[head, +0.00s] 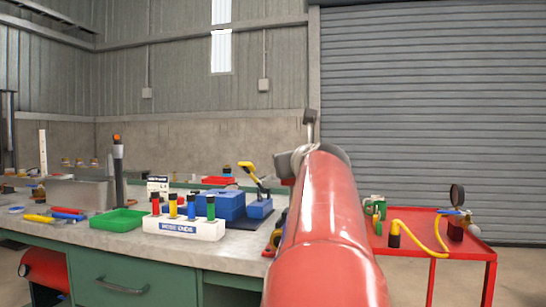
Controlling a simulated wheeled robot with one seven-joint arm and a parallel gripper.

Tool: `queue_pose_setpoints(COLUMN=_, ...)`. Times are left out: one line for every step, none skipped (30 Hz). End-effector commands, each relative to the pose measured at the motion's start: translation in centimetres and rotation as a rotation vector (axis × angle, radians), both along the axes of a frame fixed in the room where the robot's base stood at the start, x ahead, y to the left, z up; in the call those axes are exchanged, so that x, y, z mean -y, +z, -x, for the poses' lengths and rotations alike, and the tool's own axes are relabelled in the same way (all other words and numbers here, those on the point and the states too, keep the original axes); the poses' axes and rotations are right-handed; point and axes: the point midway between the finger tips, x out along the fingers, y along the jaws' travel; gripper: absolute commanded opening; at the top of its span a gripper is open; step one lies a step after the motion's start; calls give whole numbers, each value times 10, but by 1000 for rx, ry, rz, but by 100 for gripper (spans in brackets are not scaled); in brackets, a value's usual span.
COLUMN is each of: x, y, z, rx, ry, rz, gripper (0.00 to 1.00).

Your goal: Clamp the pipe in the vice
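My red arm reaches away from the camera over the right end of the bench. Grey parts (308,150) with a short upright rod show at its far end; I cannot tell which of them are my gripper's fingers or whether they hold anything. I cannot make out the vice or the pipe for certain. A blue block-like body (225,204) and a smaller blue piece (259,209) with a yellow and black part leaning above it sit on the bench, left of my arm. My arm hides what lies behind it.
The workbench (215,258) carries a white rack (184,229) of coloured pegs, a green tray (118,221), a grey box (78,193) and an upright dark tube (118,160). A red cart (408,228) with a gauge (457,194) and yellow hose stands right of my arm.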

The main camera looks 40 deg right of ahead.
Motion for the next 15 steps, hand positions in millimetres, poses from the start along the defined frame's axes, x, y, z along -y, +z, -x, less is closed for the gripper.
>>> queue_pose_setpoints(x=-1, y=-1, z=-1, rx=-5, ry=1, rz=0, gripper=4)
queue_pose_setpoints(x=-1, y=-1, z=-1, rx=-5, ry=-1, rz=0, gripper=4)
queue_pose_setpoints(x=-1, y=-1, z=-1, rx=-5, ry=-3, rz=0, gripper=4)
queue_pose_setpoints(x=-1, y=-1, z=-1, rx=-6, ry=-4, rz=-1, gripper=4)
queue_pose_setpoints(x=-1, y=-2, z=-1, rx=-5, ry=-6, rz=0, gripper=4)
queue_pose_setpoints(x=-2, y=-1, z=-1, rx=-5, ry=-7, rz=0, gripper=4)
queue_pose_setpoints(x=-2, y=-1, z=-1, rx=-6, ry=-9, rz=-1, gripper=4)
queue_pose_setpoints(x=-2, y=-1, z=-1, rx=-5, ry=-10, rz=0, gripper=4)
queue_pose_setpoints(x=-2, y=-1, z=-2, rx=-5, ry=-12, rz=0, gripper=4)
queue_pose_setpoints(x=-2, y=-1, z=-2, rx=-5, ry=-13, rz=0, gripper=4)
queue_pose_setpoints(x=-2, y=-1, z=-2, rx=-5, ry=-15, rz=0, gripper=4)
queue_pose_setpoints(x=-2, y=-1, z=-2, rx=-5, ry=-17, rz=0, gripper=4)
queue_pose_setpoints(x=-2, y=-1, z=-2, rx=-5, ry=-18, rz=0, gripper=4)
queue_pose_setpoints(x=-2, y=-1, z=-2, rx=-4, ry=-20, rz=-1, gripper=4)
queue_pose_setpoints(x=-2, y=-1, z=-2, rx=-4, ry=-22, rz=-1, gripper=4)
